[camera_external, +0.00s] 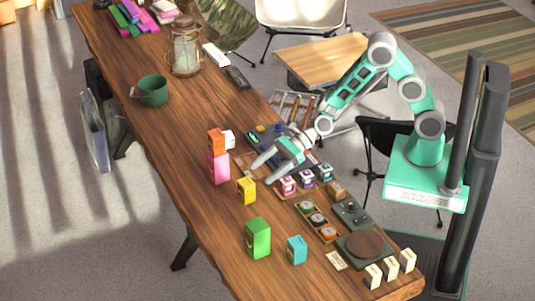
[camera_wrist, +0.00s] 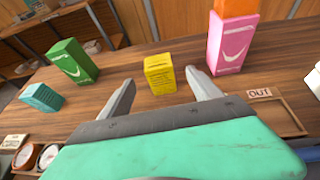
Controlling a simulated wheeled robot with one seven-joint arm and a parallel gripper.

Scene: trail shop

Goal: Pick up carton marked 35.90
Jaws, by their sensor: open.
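Several cartons stand on the wooden table: yellow (camera_external: 246,191), pink (camera_external: 218,168), orange (camera_external: 216,141), green (camera_external: 258,239) and cyan (camera_external: 297,249). The orange one is on top of the pink one. I cannot read a 35.90 mark on any of them. My gripper (camera_external: 261,174) is open and empty above the table, with its fingers pointing toward the yellow carton. In the wrist view, the yellow carton (camera_wrist: 160,74) stands upright beyond and between the fingertips, apart from them. The pink carton (camera_wrist: 232,45) is to the right, the green (camera_wrist: 73,61) and cyan (camera_wrist: 41,97) to the left.
A shallow tray with an OUT sign (camera_wrist: 260,93) lies right of my gripper in the wrist view. Small boxes (camera_external: 306,182), dials (camera_external: 317,219) and white blocks (camera_external: 390,269) line the table's right side.

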